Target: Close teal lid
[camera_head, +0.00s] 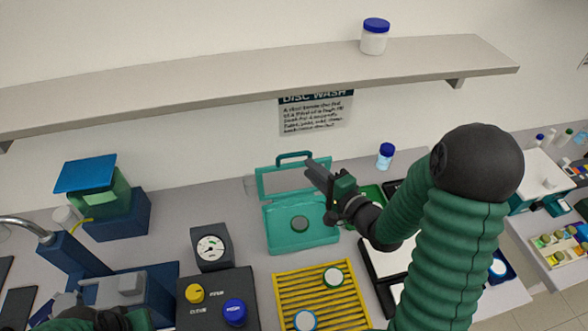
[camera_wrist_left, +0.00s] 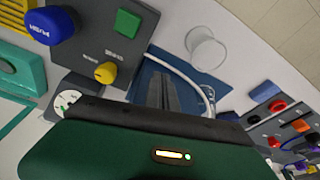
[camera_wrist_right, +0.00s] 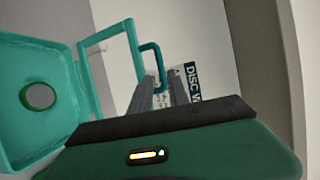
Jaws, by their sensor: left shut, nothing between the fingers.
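The teal box (camera_head: 301,237) stands open on the bench in the head view, with a grey disc (camera_head: 299,223) inside. Its teal lid (camera_head: 266,182) is a clear-paned frame raised at the back, with a dark teal handle (camera_head: 294,155) on top. In the right wrist view the lid (camera_wrist_right: 84,80) stands left of my fingers, and the handle (camera_wrist_right: 157,62) shows by the fingertips; contact cannot be told. My right gripper (camera_head: 311,168) is open beside the lid's right side.
A yellow rack (camera_head: 285,296) with round pieces lies in front of the box. A dark panel (camera_head: 214,292) with yellow and blue knobs and a gauge (camera_head: 210,247) stand to its left. A blue-capped bottle (camera_head: 385,157) stands behind right. A shelf (camera_head: 230,75) runs above.

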